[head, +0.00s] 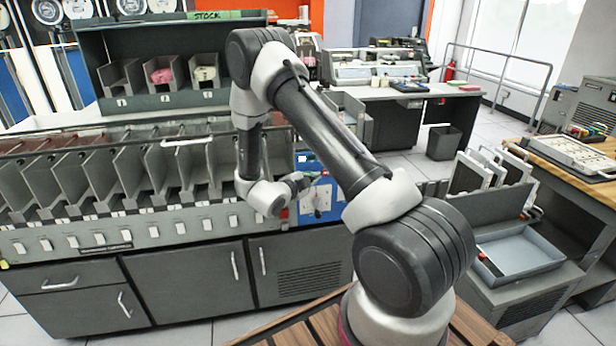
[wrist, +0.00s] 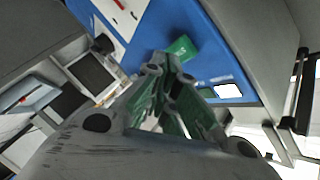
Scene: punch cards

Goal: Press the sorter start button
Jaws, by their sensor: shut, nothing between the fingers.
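The sorter (head: 120,235) is the long grey machine at the left in the head view, with a row of slanted pockets. A blue control panel (head: 322,201) is at its right end. In the wrist view, a green block (wrist: 182,47) on the blue panel (wrist: 222,62) looks like the start button. My gripper (head: 304,180) is at the panel and hides part of it. In the wrist view my gripper's closed fingertips (wrist: 165,62) are just beside the green block, with nothing between them. I cannot tell whether they touch it.
A grey tray (head: 522,254) and upright card racks (head: 490,170) stand at the right. A wooden bench (head: 575,160) is at the far right. A stock shelf (head: 165,98) stands behind the sorter. Open floor lies between the sorter and the back desk (head: 400,90).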

